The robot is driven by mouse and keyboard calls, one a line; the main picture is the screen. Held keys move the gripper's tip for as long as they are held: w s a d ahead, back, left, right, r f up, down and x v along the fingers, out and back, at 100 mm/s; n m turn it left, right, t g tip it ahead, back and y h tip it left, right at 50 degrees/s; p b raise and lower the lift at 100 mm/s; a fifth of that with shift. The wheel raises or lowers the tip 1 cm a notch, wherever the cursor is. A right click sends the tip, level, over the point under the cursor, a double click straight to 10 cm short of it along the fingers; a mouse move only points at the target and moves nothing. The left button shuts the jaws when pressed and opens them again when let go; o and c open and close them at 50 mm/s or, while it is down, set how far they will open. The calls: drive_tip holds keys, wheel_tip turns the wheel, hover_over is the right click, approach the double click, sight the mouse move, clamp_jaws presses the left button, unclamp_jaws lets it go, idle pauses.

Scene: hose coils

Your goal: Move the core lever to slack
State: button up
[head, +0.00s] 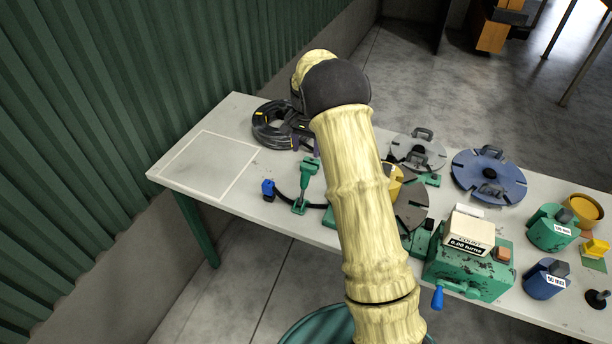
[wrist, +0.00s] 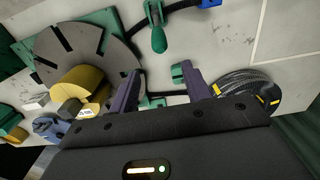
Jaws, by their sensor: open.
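The winder has a dark slotted disc (wrist: 105,42) with a yellow core (wrist: 95,77) on it at the left of the wrist view. In the head view the disc (head: 412,208) and core (head: 396,180) are partly hidden behind my arm. I cannot make out which part is the core lever, or its setting. My gripper (wrist: 162,78) is open with nothing between its fingers. It is above the table, between the disc and a black hose coil (wrist: 245,88). In the head view my arm hides most of it.
A green upright clamp (head: 308,172) stands by a black strip ending at a blue block (head: 267,188). A green counter box (head: 468,270) with a blue-handled crank (head: 438,297) stands right of my arm. A blue flange (head: 488,175) lies behind. The outlined square (head: 208,165) is empty.

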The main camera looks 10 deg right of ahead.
sight(306, 177)
wheel_tip(306, 177, down, 13)
drive_tip(key=p, duration=0.3)
drive_tip(key=shift+f+p, duration=0.15)
drive_tip(key=shift+p, duration=0.15)
clamp_jaws()
